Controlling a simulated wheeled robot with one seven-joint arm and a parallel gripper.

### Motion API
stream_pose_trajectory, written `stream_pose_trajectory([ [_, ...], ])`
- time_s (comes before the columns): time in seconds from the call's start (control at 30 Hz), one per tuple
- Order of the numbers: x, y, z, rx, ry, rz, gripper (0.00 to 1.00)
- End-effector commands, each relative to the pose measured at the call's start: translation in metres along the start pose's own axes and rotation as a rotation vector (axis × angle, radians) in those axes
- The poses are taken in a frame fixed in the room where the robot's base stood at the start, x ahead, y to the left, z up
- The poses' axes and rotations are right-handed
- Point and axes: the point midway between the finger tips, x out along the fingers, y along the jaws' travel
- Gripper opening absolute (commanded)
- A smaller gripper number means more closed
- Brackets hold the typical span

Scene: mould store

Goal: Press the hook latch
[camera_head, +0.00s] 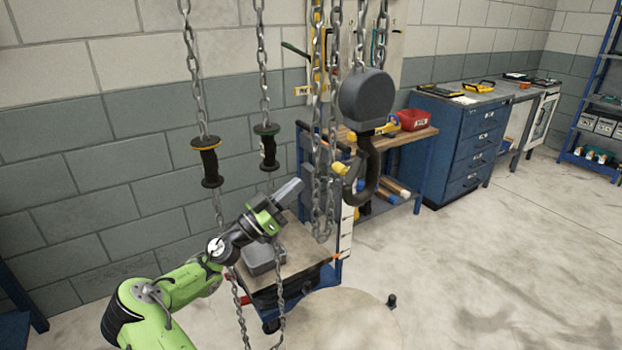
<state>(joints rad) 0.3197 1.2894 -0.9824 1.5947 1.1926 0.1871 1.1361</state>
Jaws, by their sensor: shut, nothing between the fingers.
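A dark crane hook (371,178) hangs below a round black hook block (366,97) on chains, right of the picture's middle. A small yellow part at the hook's mouth, on its left side, looks like the hook latch (341,168). Its exact position is too small to tell. My gripper (290,190), at the end of my green arm, points up and right. Its fingers are shut and empty. In the picture it is left of and a little below the latch, apart from it, with hanging chain between them.
Loose chain (322,150) hangs just left of the hook. Two chains with handles (209,161) (267,146) hang near the wall. Behind my gripper stands a cart (303,262) bearing a grey block. A workbench (405,138) and blue drawers (460,140) stand behind; the right floor is open.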

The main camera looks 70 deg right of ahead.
Motion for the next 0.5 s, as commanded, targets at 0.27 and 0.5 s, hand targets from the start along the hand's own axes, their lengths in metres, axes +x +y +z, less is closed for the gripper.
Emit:
stream_pose_trajectory([
  [0.27,-0.044,0.000,-0.003,0.000,0.000,-0.001,0.00],
  [0.5,-0.047,0.000,-0.002,0.000,0.000,0.000,0.00],
])
